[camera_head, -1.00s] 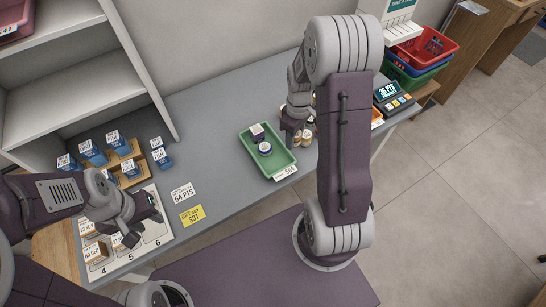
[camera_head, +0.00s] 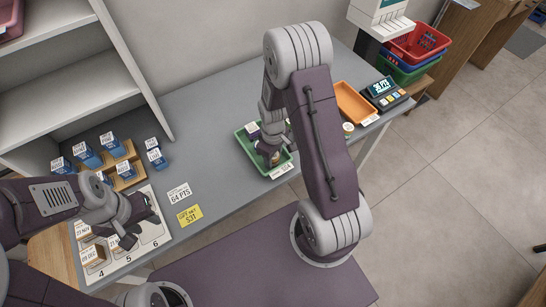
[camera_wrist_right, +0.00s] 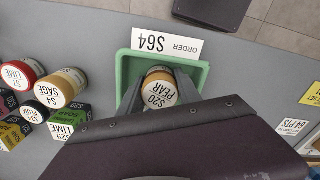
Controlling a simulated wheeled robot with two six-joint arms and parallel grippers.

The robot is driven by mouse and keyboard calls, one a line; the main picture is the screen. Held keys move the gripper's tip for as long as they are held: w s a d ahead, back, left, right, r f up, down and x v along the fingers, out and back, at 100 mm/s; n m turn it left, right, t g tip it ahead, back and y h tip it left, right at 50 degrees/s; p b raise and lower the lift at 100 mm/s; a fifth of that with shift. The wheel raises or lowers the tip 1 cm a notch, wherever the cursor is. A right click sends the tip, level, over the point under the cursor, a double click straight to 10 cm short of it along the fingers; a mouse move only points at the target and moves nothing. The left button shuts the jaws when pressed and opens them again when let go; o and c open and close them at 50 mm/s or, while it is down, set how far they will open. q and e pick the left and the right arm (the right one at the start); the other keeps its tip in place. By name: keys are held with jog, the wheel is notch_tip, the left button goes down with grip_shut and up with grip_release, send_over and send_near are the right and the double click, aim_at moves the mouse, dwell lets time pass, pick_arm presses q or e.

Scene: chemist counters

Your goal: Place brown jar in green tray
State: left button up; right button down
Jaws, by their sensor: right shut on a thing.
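The green tray (camera_head: 239,137) stands on the grey counter; its rim also shows in the right wrist view (camera_wrist_right: 123,68). My right gripper (camera_head: 270,158) is down over the tray, shut on a brown jar (camera_head: 275,161). In the right wrist view the jar (camera_wrist_right: 160,91), its lid reading PEAR, sits between the fingers (camera_wrist_right: 160,100) within the tray outline. I cannot tell whether its base touches the tray floor. My left gripper (camera_head: 140,220) is open and empty above the numbered mat.
An orange tray (camera_head: 354,101) and a price display (camera_head: 386,94) stand at the right. Several labelled jars, such as LIME (camera_wrist_right: 22,74) and SAGE (camera_wrist_right: 62,87), stand beside the green tray. Blue boxes (camera_head: 87,155) stand on the left. The counter's middle is clear.

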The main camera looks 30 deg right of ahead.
jog(key=shift+f, duration=0.2)
jog(key=c, duration=0.8)
grip_release()
jog(key=shift+c, duration=0.2)
